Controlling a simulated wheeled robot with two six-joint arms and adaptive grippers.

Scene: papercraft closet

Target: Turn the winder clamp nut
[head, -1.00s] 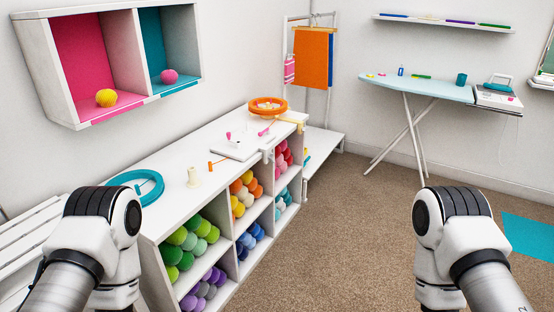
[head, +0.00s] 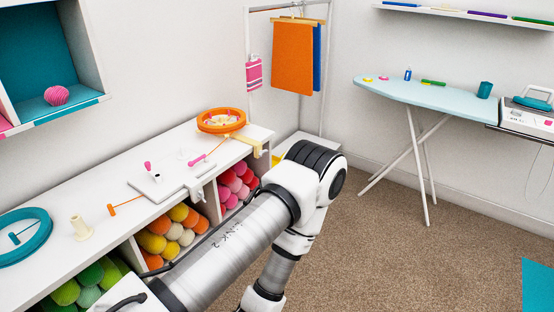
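A white flat winder base (head: 165,182) lies on the white shelf top, with a small pink knob (head: 148,166) and a pink-handled crank (head: 198,160) on it. A white clamp (head: 198,190) hangs over the front edge of the shelf beside the base. The clamp's nut is too small to make out. A second, beige clamp (head: 258,147) sits at the edge farther right, by an orange ring-shaped holder (head: 221,121). My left arm crosses the middle of the view and bends downward to the right of the clamps. Neither gripper is in view.
A teal ring (head: 22,238), a cream spool (head: 80,229) and an orange pin (head: 127,205) are on the shelf top. Yarn balls (head: 172,232) fill the cubbies below. An ironing board (head: 425,92) stands at the back right. The carpet (head: 420,250) between is clear.

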